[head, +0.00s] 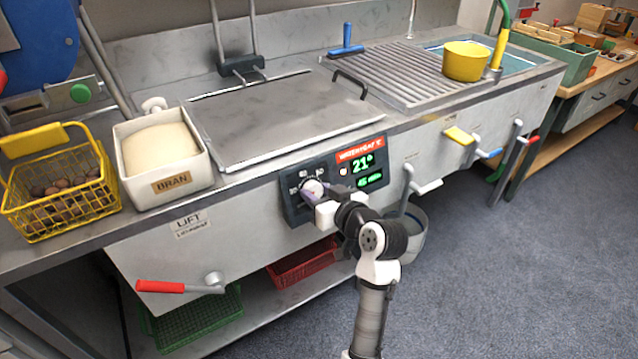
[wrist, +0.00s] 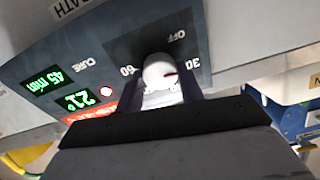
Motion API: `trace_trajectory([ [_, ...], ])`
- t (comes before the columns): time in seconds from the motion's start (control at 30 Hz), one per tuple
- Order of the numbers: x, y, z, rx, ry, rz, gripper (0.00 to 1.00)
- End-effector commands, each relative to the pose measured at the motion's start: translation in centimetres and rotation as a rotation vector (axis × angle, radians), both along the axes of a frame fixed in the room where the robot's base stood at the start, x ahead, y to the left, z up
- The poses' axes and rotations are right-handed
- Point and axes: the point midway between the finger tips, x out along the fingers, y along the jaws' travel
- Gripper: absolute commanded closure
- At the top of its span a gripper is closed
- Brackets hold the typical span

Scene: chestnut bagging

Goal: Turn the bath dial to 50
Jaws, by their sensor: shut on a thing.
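The bath dial (head: 312,187) is a pale round knob on a dark control panel (head: 297,212) on the front of the metal bench. My gripper (head: 318,192) is shut on it, one finger on each side; the wrist view also shows the dial (wrist: 158,70) between the fingers. In that view 60 is left of the dial, 30 right and OFF above. A small red mark on the knob lies toward the 30 side, but its exact setting is unclear. The 50 mark is not visible. The green display (head: 362,164) reads 21°, with 45 min below.
A white BRAN bin (head: 181,182) and yellow wire basket (head: 88,198) stand on the bench at left. A red-handled crank (head: 160,287) sticks out below. A white lever (head: 425,187) projects right of the panel. A yellow pot (head: 466,62) stands at the back right.

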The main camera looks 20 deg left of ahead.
Motion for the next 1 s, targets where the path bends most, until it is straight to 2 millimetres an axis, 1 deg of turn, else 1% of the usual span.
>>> trace_trajectory([
  [0.03, -0.06, 0.02, 0.48, 0.025, 0.035, -0.012, 0.85],
  [1.0, -0.09, 0.02, 0.58, 0.565, 0.728, -0.296, 0.85],
])
